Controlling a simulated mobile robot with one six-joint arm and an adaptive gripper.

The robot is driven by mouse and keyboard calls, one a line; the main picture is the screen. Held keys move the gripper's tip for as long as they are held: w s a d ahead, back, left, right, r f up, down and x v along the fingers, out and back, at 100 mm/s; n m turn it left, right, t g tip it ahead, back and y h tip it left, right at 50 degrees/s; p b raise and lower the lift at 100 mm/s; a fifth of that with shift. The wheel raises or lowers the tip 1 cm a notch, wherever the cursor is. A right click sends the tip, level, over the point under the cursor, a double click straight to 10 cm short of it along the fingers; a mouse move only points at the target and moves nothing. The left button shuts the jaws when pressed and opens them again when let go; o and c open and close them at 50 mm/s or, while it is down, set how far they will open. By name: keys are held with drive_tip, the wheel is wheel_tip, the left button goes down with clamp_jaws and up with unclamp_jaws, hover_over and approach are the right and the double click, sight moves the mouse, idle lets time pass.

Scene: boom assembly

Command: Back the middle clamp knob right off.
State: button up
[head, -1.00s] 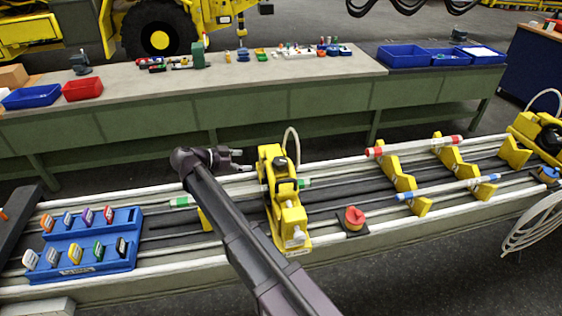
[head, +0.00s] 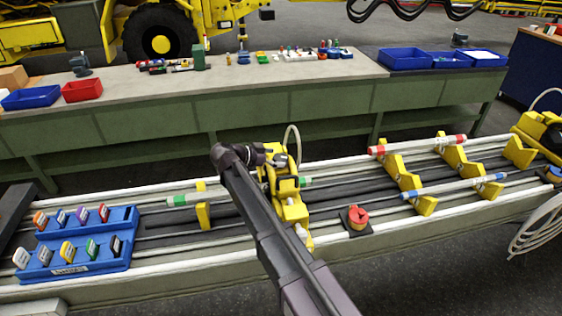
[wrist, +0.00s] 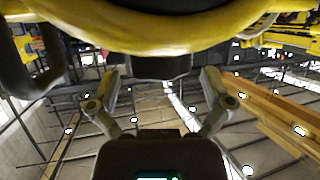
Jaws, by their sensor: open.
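The middle yellow clamp unit (head: 290,208) stands across the rails at the centre of the head view, with black parts on top and a pale hose loop above. My gripper (head: 276,158) is at its upper left side, partly lost against the yellow body. In the wrist view my gripper (wrist: 158,92) has its two fingers spread apart. A dark block (wrist: 158,66), which may be the knob, shows between and beyond the fingertips, under a curved yellow part (wrist: 160,40). I see no clear contact. The knob cannot be picked out in the head view.
A blue tray (head: 75,268) of coloured tags lies at the left of the rails. A red knob on a dark base (head: 357,218) is right of the clamp unit. Yellow V-supports (head: 403,178) hold striped rods farther right. A long bench (head: 250,80) runs behind.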

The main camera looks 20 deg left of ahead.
drive_tip(key=shift+x, duration=0.8)
drive_tip(key=c, duration=1)
drive_tip(key=shift+s+n+y, duration=0.1)
drive_tip(key=shift+n+y, duration=0.2)
drive_tip(key=n+t+y, duration=0.2)
drive_tip(key=n+y, duration=0.1)
drive_tip(key=shift+d+n+t+y, duration=0.15)
drive_tip(key=shift+n+t+y, duration=0.15)
drive_tip(key=shift+n+y, duration=0.1)
drive_tip(key=n+t+y, duration=0.1)
drive_tip(key=n+y, duration=0.2)
drive_tip(key=shift+a+n+y, duration=0.2)
drive_tip(key=shift+n+y, duration=0.5)
drive_tip(key=shift+y, duration=0.3)
